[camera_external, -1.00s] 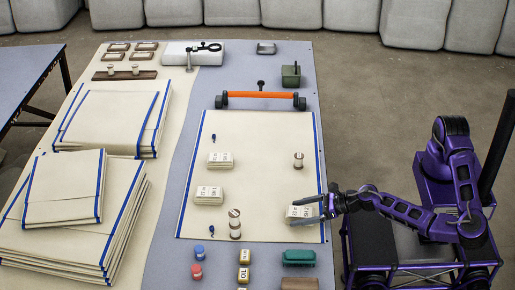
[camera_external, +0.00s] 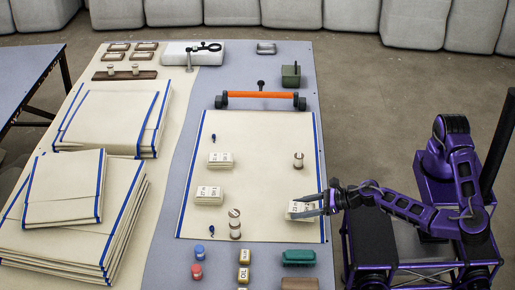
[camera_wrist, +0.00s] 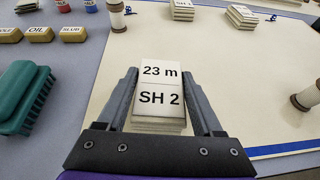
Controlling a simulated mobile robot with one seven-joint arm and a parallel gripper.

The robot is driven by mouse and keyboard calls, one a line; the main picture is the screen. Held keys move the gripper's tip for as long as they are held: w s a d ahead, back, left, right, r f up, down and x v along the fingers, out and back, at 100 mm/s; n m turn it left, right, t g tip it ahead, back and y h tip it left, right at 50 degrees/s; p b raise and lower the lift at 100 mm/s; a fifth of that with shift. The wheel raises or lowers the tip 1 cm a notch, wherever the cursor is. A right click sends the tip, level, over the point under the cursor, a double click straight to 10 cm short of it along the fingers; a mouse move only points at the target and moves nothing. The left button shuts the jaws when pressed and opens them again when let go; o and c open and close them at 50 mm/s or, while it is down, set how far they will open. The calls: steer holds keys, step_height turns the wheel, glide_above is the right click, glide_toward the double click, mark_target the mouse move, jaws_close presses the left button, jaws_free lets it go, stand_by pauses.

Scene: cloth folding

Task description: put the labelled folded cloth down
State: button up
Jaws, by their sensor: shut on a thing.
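The labelled folded cloth (camera_wrist: 160,88) reads "23 m" and "SH 2" in the wrist view. It is a small cream stack between the two fingers of my gripper (camera_wrist: 160,95). In the external view the cloth (camera_external: 299,211) is at the right front of the large cream sheet (camera_external: 255,150), with my gripper (camera_external: 312,208) reaching in from the right. My gripper is shut on it. I cannot tell whether its underside touches the sheet. Two other labelled folded cloths, one farther back (camera_external: 220,160) and one nearer (camera_external: 209,194), lie on the sheet.
Two spools, one at the right (camera_external: 298,160) and one at the front (camera_external: 235,226), stand on the sheet. A green brush (camera_external: 298,258) and small labelled blocks (camera_external: 244,257) lie along the front. An orange roller (camera_external: 262,94) is at the back. The sheet's middle is clear.

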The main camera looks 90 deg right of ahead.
step_height(320, 180, up, 7)
steer(key=shift+p, duration=0.9)
steer(key=shift+w+d+r, duration=0.15)
steer(key=shift+w+r, duration=0.05)
steer(key=shift+r, duration=0.1)
steer(key=w+d+m+g+h+b, duration=0.1)
steer(key=w+d+m+h, duration=0.25)
steer(key=w+d, duration=0.75)
steer(key=b, duration=0.2)
glide_above(264, 192)
steer(key=shift+h, duration=0.25)
step_height(264, 192, down, 5)
steer(key=shift+a+r, duration=0.1)
steer(key=shift+f+b, duration=0.3)
steer(key=shift+f, duration=1.9)
steer(key=shift+f, duration=0.15)
steer(key=o, duration=1.4)
steer(key=shift+c, duration=0.2)
